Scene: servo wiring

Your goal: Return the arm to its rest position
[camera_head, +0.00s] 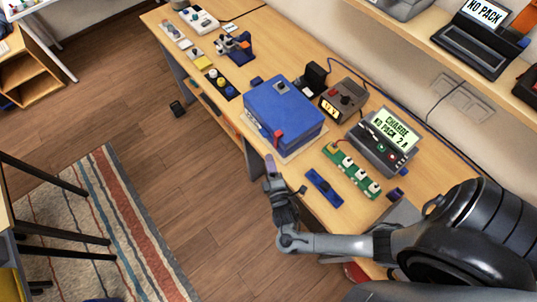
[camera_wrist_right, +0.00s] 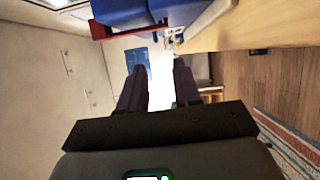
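My right arm comes in from the lower right of the head view. Its gripper (camera_head: 269,165) is off the front edge of the workbench (camera_head: 232,142), just in front of the blue box. In the right wrist view my right gripper's two dark fingers (camera_wrist_right: 159,80) stand apart with an empty gap between them. Nothing is held. My left arm and left gripper are not in view.
A blue box (camera_head: 290,112) with a red latch sits near the bench edge. A blue bar (camera_head: 324,187), a green board (camera_head: 352,170) and a charger reading "NO PACK" (camera_head: 383,143) lie right of it. The floor (camera_head: 170,95) in front is open.

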